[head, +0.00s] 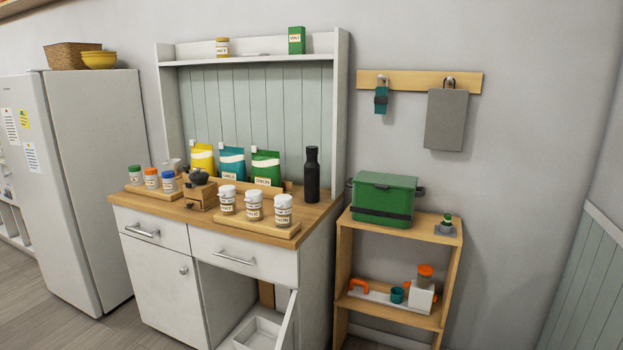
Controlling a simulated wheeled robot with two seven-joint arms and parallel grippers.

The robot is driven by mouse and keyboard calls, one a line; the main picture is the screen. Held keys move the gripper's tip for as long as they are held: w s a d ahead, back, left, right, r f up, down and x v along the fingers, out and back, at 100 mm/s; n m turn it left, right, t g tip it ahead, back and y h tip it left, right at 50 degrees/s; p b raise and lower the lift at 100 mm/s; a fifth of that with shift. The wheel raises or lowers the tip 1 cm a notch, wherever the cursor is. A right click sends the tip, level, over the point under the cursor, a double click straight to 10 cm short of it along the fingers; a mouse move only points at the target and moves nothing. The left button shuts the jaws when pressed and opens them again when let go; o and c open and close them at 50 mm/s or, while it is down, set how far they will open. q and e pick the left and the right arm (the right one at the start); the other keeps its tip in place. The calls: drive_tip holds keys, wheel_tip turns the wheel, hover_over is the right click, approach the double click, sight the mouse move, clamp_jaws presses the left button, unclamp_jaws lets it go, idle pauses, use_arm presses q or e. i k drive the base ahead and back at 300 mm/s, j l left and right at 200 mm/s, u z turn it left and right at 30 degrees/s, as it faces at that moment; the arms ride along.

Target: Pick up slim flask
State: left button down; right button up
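The slim flask (312,176) is a tall black bottle with a narrower neck and cap. It stands upright at the right end of the wooden countertop (322,208), close to the hutch's right side panel. Nothing hides it from the front. Neither of my grippers shows in the head view.
White-lidded jars (254,207) stand on a board left of the flask. Colored pouches (266,168) stand behind. A green box (383,199) sits on the wooden shelf unit to the right. A lower cabinet door (287,322) hangs open below the counter.

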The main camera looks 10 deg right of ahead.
sight(312, 169)
drive_tip(key=i+j+z, duration=0.1)
drive_tip(key=j, duration=0.3)
drive_tip(key=i+j+z, duration=0.1)
drive_tip(key=i+j, duration=0.15)
drive_tip(key=j, duration=0.15)
drive_tip(key=i+j+z, duration=0.1)
drive_tip(key=j, duration=0.3)
drive_tip(key=i+j+z, duration=0.1)
drive_tip(key=j, duration=0.3)
drive_tip(key=i+j+z, duration=0.15)
drive_tip(key=j, duration=0.3)
